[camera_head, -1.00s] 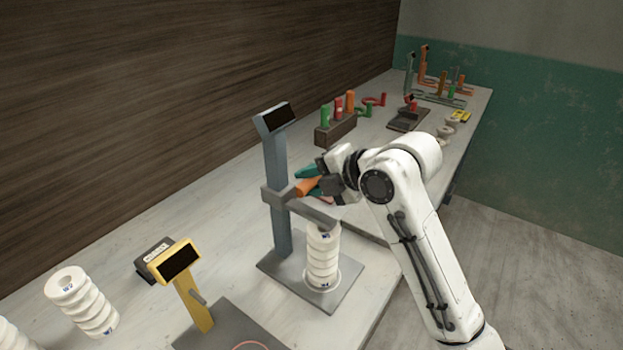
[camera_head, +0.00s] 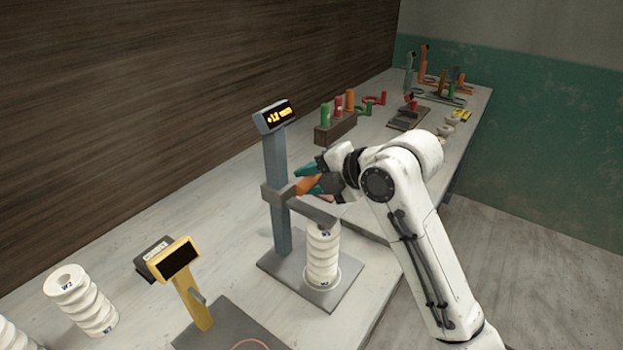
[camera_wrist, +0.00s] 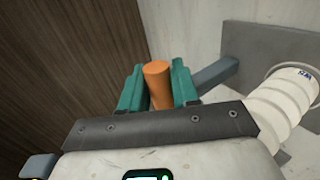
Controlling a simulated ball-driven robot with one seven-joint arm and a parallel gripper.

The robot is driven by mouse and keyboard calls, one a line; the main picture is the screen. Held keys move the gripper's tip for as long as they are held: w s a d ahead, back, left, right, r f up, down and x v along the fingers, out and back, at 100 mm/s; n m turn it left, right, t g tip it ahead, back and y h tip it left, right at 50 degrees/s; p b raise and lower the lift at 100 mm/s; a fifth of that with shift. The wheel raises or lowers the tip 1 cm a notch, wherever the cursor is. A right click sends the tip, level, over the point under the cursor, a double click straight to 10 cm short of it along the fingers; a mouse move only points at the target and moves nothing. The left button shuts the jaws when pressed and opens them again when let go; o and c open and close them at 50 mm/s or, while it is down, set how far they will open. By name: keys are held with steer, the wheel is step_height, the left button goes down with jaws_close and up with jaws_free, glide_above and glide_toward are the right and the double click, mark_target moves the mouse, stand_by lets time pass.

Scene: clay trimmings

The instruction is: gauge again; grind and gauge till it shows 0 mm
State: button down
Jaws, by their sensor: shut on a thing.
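The gauge (camera_head: 277,190) is a blue-grey post on a flat base, with a display on top (camera_head: 275,115). The display is lit yellow and seems to read about +1.0 mm, too small to be sure. A white ribbed stack (camera_head: 322,262) stands upright on the base under the gauge's grey arm (camera_head: 308,211). The arm's end is at the stack's top; contact is unclear. My gripper (camera_head: 308,183) has its teal fingers shut on the orange handle (camera_wrist: 158,82) beside the post. The stack also shows at right in the wrist view (camera_wrist: 283,100).
A yellow-framed device (camera_head: 190,285) with a dark screen stands at front left, near a white ribbed stack marked W2 (camera_head: 83,300). Behind my gripper is a block with coloured pegs (camera_head: 336,130). More fixtures stand at the far end. The bench's right edge is close.

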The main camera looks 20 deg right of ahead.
steer(key=shift+f+b, duration=0.5)
steer(key=shift+f, duration=0.25)
stand_by(3.3)
steer(key=shift+r, duration=0.1)
steer(key=shift+r+p, duration=3)
steer(key=shift+r, duration=1.75)
steer(key=shift+c, duration=0.4)
jaws_free()
steer(key=shift+f, duration=0.1)
steer(key=p+v, duration=0.2)
steer(key=v, duration=0.6)
steer(key=shift+p, duration=0.35)
